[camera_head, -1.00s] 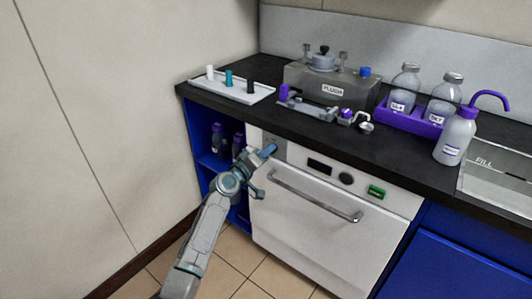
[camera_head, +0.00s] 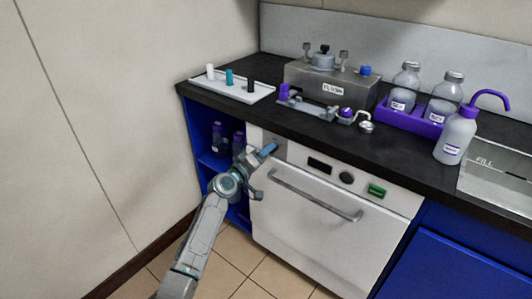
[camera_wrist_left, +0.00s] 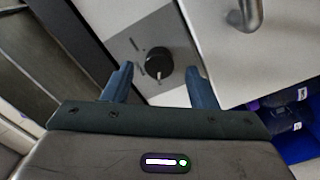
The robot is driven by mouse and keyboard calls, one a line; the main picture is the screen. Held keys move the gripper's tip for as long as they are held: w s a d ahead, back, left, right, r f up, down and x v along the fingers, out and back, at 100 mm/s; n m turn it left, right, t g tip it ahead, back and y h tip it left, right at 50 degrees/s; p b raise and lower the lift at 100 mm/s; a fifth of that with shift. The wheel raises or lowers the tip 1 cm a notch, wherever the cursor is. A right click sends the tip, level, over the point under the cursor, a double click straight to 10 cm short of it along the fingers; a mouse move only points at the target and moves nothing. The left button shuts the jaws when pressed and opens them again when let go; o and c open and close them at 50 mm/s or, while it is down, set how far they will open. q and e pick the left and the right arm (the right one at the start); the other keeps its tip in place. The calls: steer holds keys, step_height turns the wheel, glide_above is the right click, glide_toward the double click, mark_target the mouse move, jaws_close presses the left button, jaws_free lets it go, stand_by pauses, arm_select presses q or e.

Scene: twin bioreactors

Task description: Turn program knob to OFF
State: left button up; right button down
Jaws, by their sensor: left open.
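The white dishwasher-like machine (camera_head: 310,215) stands under the dark counter. In the left wrist view a round black knob (camera_wrist_left: 159,63) with a pale pointer line sits on a grey plate (camera_wrist_left: 135,45) with small marks. The pointer line points toward the bottom of that picture. My left gripper (camera_head: 268,151) is at the panel's left end, by the grey plate. In the left wrist view its open fingers (camera_wrist_left: 158,78) lie on either side of the knob, apparently without touching it. In the head view the gripper hides this knob. My right gripper is not in view.
The panel also carries a dark display (camera_head: 320,165), another round dark knob (camera_head: 346,178) and a green switch (camera_head: 376,190). The door handle (camera_head: 315,197) sticks out below. A blue open shelf (camera_head: 207,157) with purple-capped bottles is at left.

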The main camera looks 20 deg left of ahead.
arm_select(q)
steer(key=v, duration=1)
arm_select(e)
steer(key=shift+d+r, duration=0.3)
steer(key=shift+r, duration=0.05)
